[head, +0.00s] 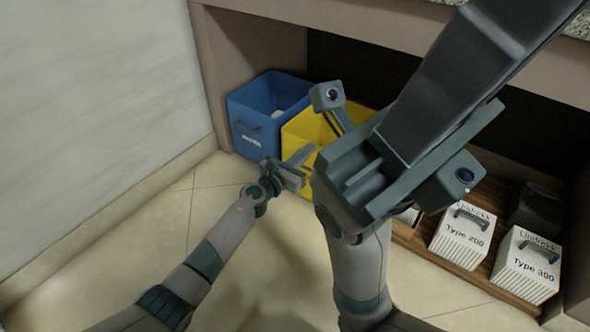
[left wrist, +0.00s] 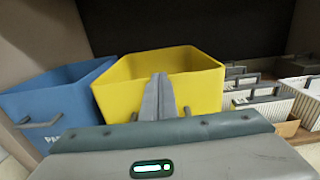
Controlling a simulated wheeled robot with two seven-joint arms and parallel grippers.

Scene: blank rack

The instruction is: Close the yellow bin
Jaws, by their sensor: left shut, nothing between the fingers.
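The yellow bin (head: 293,142) stands beside the blue bin under the counter, partly hidden behind my arm in the head view. In the left wrist view the yellow bin (left wrist: 120,98) shows its open top and front wall; no lid is visible. My left gripper (head: 303,158) is shut and empty, in front of the yellow bin's front wall. In the left wrist view its fingers (left wrist: 159,80) lie together, overlapping the bin's front wall. I cannot tell whether they touch it.
The blue bin (head: 257,129), with a handle on its front, stands left of the yellow one. White ribbed boxes labelled Type 200 (head: 462,238) and Type 300 (head: 523,268) sit on a wooden board at the right. A pale wall (head: 90,110) is at left; the tiled floor in front is clear.

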